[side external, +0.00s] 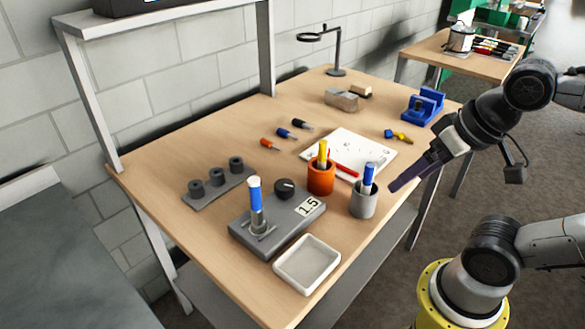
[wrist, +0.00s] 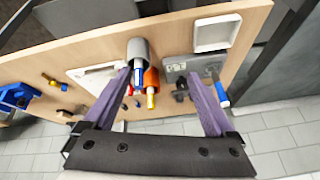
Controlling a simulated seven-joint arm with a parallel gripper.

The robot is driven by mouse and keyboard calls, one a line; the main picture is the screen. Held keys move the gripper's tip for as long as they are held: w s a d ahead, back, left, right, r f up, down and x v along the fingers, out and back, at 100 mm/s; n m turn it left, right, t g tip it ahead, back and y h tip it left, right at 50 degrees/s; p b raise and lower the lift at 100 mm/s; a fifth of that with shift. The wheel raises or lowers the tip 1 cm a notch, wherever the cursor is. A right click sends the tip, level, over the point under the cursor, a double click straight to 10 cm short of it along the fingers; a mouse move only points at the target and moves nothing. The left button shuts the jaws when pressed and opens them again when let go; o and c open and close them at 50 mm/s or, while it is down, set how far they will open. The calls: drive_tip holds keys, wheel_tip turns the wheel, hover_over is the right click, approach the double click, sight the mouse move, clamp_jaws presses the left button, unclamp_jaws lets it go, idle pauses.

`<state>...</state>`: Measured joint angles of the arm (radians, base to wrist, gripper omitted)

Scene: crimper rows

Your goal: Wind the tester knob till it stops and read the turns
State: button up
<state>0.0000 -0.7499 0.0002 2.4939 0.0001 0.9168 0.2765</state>
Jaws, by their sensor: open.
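The tester (side external: 285,222) is a flat grey box on the wooden table, with a round dark knob (side external: 284,188) on top and a "1.5" label (side external: 309,206). A blue-and-white handled tool (side external: 256,195) stands upright at the tester's left end. My gripper (side external: 396,186) is at the table's right edge, well apart from the knob, with nothing seen in it. In the wrist view its two purple fingers (wrist: 158,74) are spread apart. The tester (wrist: 178,67) shows there near the right finger, which partly covers it.
An orange cup (side external: 320,180) and a grey cup (side external: 363,203) holding pens stand between my gripper and the tester. A white tray (side external: 307,264) lies in front.

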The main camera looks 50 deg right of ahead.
drive_tip(key=w+r+m, duration=0.5)
drive_tip(key=m, duration=0.6)
drive_tip(key=m+g, duration=0.5)
drive_tip(key=m, duration=1)
hover_over(284, 184)
wheel_tip(284, 184, down, 9)
drive_tip(key=shift+d+f, duration=0.1)
drive_tip(key=shift+f, duration=0.1)
drive_tip(key=shift+f+g, duration=0.2)
drive_tip(key=shift+g, duration=0.1)
drive_tip(key=shift+n, duration=0.4)
drive_tip(key=n, duration=0.7)
drive_tip(key=shift+n, duration=0.4)
drive_tip(key=n, duration=0.4)
drive_tip(key=shift+n, duration=0.4)
drive_tip(key=n, duration=0.3)
drive_tip(key=shift+n, duration=0.3)
drive_tip(key=shift+f, duration=5)
